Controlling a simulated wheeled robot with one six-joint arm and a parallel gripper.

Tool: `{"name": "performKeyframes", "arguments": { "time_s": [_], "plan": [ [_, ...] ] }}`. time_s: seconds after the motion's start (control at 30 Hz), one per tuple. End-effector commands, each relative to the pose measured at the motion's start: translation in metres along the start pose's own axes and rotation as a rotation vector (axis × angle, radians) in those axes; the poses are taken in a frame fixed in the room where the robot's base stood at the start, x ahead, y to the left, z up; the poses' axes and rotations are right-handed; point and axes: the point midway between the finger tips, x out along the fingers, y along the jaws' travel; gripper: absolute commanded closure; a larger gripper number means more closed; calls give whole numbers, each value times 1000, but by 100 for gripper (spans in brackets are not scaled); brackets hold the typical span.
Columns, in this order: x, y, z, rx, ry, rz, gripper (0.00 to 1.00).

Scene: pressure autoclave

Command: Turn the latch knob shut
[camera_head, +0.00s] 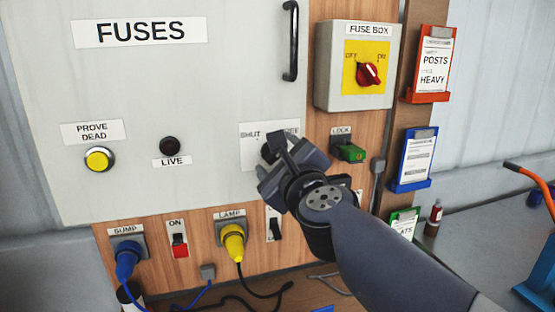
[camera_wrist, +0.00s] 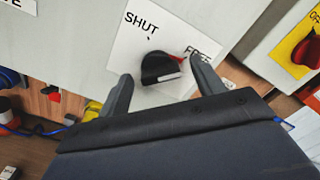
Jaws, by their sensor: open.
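The latch knob (camera_wrist: 160,67) is black with a pale front edge and a red pointer. It sits on a white plate (camera_wrist: 135,30) marked SHUT on the left and FREE on the right, and its red pointer is turned toward FREE. In the head view the plate (camera_head: 251,146) shows at the lower right of the grey FUSES door (camera_head: 215,90), with the knob mostly hidden by my gripper. My gripper (camera_wrist: 162,85) is open, with one finger on each side of the knob. I cannot tell whether either finger touches it.
A grey fuse box (camera_head: 325,75) with a red switch (camera_head: 368,74) is at the upper right. A green LOCK piece (camera_head: 352,152) is just right of my gripper. Below are a yellow lamp plug (camera_head: 233,240), a blue plug (camera_head: 127,258) and a red switch (camera_head: 179,246). A black door handle (camera_head: 290,40) is above.

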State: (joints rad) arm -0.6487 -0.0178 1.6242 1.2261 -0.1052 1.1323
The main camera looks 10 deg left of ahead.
Motion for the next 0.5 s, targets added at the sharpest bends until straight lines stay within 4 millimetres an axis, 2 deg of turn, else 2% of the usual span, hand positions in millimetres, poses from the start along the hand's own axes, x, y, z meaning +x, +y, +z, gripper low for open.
{"name": "performKeyframes", "arguments": {
  "time_s": [0.13, 0.4, 0.5],
  "plan": [
    [7, 0, 0, 0, 0, 0, 36],
    [7, 0, 0, 0, 0, 0, 36],
    [7, 0, 0, 0, 0, 0, 44]
  ]
}}
